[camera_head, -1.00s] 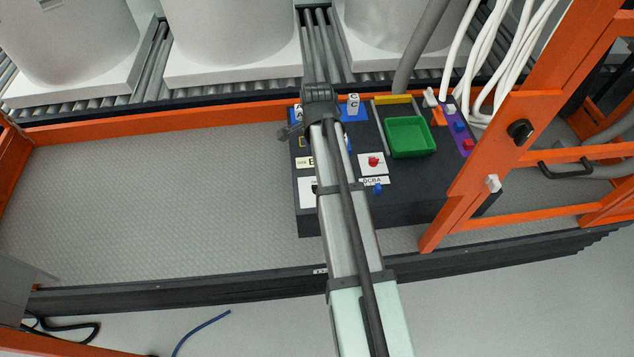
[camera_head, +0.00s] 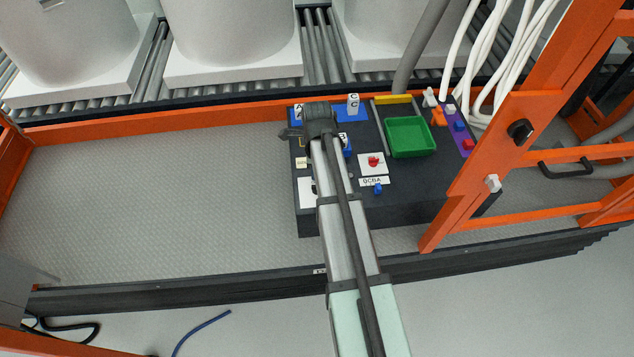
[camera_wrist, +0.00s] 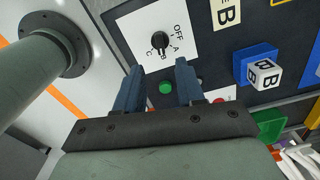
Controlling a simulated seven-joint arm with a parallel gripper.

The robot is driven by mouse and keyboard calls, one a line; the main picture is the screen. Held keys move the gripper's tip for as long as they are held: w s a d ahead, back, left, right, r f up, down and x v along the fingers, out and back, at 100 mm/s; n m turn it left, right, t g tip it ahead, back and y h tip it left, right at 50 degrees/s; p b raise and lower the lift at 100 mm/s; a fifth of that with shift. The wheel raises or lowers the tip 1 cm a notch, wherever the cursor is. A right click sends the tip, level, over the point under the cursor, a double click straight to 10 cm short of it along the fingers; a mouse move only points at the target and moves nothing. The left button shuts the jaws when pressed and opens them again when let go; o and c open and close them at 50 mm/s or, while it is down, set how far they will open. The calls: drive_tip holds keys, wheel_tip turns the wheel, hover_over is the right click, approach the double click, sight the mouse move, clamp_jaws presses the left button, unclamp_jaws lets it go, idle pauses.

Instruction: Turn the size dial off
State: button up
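The size dial (camera_wrist: 160,39) is a black round knob on a white plate marked OFF, A, B and C in the wrist view. Its pointer seems to face the letters, away from OFF, but the exact letter is too small to tell. In the head view the dial's white plate (camera_head: 305,194) shows partly at the panel's left front, the rest behind my arm. My gripper (camera_wrist: 160,66) is open and empty. Its two blue-grey fingertips lie just below the dial in the wrist view, apart from the knob. The fingers are hidden in the head view.
A green button (camera_wrist: 166,87) shows between my fingers. A blue holder with a white B cube (camera_wrist: 264,75) is to the right. The dark panel also bears a green tray (camera_head: 409,137) and a red knob (camera_head: 374,162). An orange frame (camera_head: 497,150) stands at right.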

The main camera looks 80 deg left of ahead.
wheel_tip(320, 180, down, 8)
drive_tip(key=shift+f, duration=0.2)
idle(0.4)
clamp_jaws()
